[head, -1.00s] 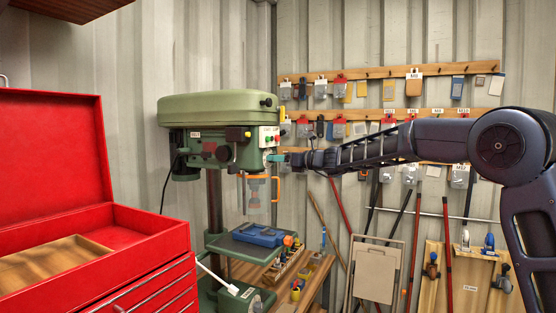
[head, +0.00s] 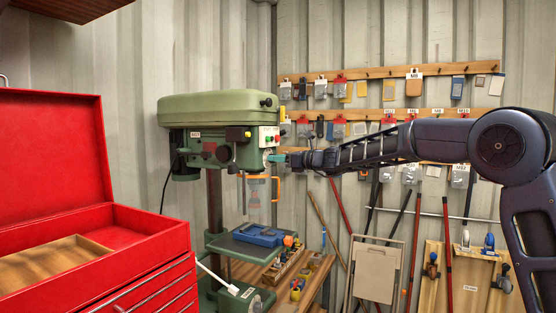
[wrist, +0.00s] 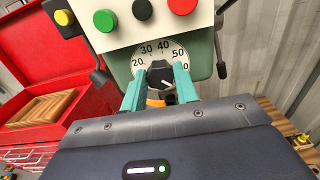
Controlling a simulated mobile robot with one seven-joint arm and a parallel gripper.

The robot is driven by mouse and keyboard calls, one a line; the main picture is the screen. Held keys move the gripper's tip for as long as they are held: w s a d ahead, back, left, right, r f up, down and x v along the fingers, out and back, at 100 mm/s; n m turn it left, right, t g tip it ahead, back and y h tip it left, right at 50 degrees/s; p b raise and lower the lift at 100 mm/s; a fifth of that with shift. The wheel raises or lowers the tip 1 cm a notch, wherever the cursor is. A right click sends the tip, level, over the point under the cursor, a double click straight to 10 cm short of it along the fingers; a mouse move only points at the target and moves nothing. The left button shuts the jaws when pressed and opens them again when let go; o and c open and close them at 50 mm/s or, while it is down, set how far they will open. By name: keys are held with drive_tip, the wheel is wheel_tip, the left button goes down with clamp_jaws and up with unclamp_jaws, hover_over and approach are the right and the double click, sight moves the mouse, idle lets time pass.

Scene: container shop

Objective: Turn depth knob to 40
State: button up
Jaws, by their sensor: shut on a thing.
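The green drill press (head: 220,115) stands left of centre in the head view. The black depth knob (wrist: 158,72) sits at the dial's middle. A pale mark on it seems to point to the lower right, away from 40, which is at the top. My gripper (wrist: 159,84) has its teal fingers on both sides of the knob, shut on it. In the head view my gripper (head: 277,158) reaches the press from the right.
Green, black and red buttons (wrist: 182,5) sit just above the dial. An orange handle (head: 276,188) hangs below my gripper. A red tool chest (head: 150,235) stands open at left. A folding stool (head: 376,275) leans on the wall at right.

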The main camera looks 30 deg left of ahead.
drive_tip(key=shift+s+f+n, duration=0.1)
drive_tip(key=shift+n, duration=5.6)
drive_tip(key=shift+f+n, duration=0.1)
drive_tip(key=shift+n, duration=5.6)
drive_tip(key=o, duration=1)
drive_tip(key=shift+c, duration=0.2)
drive_tip(key=d, duration=1)
drive_tip(key=shift+d, duration=0.4)
drive_tip(key=shift+d, duration=0.1)
